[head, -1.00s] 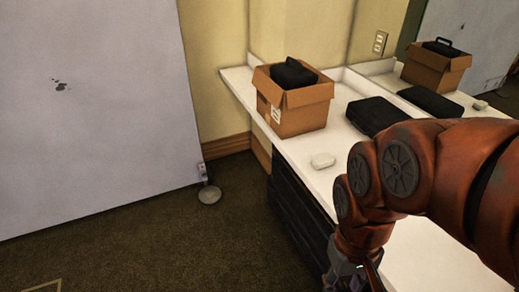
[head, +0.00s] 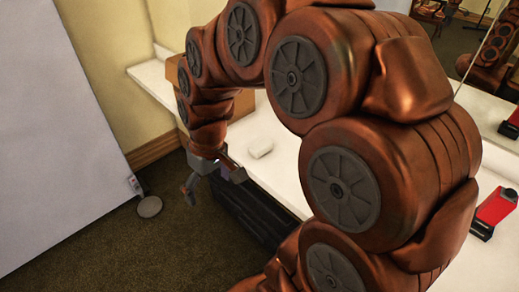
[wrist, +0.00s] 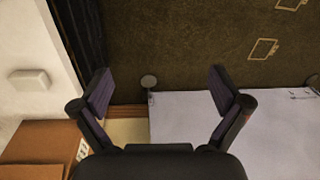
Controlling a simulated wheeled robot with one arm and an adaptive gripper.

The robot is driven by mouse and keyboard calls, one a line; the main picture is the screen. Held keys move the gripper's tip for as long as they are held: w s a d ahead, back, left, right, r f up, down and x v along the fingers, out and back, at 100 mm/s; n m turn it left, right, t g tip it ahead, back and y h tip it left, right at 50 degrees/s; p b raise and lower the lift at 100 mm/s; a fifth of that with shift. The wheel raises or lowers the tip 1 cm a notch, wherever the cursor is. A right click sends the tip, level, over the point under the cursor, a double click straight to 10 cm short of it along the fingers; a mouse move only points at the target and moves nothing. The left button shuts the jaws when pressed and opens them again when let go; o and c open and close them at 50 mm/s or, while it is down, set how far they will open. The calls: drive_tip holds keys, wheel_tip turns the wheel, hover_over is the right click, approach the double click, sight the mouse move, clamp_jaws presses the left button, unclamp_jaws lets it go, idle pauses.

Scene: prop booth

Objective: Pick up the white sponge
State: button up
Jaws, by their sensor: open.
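The white sponge (head: 260,147) lies on the white counter (head: 284,180), near its front edge, in the head view. It also shows at the left of the wrist view (wrist: 28,80), outside the jaws. My gripper (head: 212,188) is open and empty. It hangs in front of the counter edge, to the left of the sponge and apart from it. In the wrist view my gripper's two fingers (wrist: 160,88) are spread wide, with floor and a pale panel seen between them.
A cardboard box (head: 240,104) stands on the counter behind my arm, mostly hidden; it also shows in the wrist view (wrist: 40,142). Dark drawers (head: 245,215) are below the counter. A large white panel (head: 50,120) stands at left. A red and black object (head: 494,208) sits at right.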

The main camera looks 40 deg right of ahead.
drive_tip(key=w+d+f+t, duration=0.1)
drive_tip(key=w+d+f, duration=0.1)
drive_tip(key=w+d, duration=0.35)
drive_tip(key=m+t+h+b, duration=0.1)
drive_tip(key=t+b, duration=0.2)
approach(261, 144)
drive_tip(key=x, duration=0.2)
drive_tip(key=shift+w+a+f, duration=0.2)
drive_tip(key=shift+a+f, duration=0.05)
drive_tip(key=shift+f, duration=0.1)
drive_tip(key=shift+d+p+x, duration=0.1)
drive_tip(key=shift+p+x, duration=0.55)
drive_tip(key=shift+x, duration=1.2)
drive_tip(key=shift+d+p+x, duration=0.15)
drive_tip(key=shift+p+x, duration=0.5)
drive_tip(key=shift+x, duration=1.15)
drive_tip(key=shift+s, duration=0.1)
drive_tip(key=c, duration=0.8)
drive_tip(key=shift+r, duration=0.1)
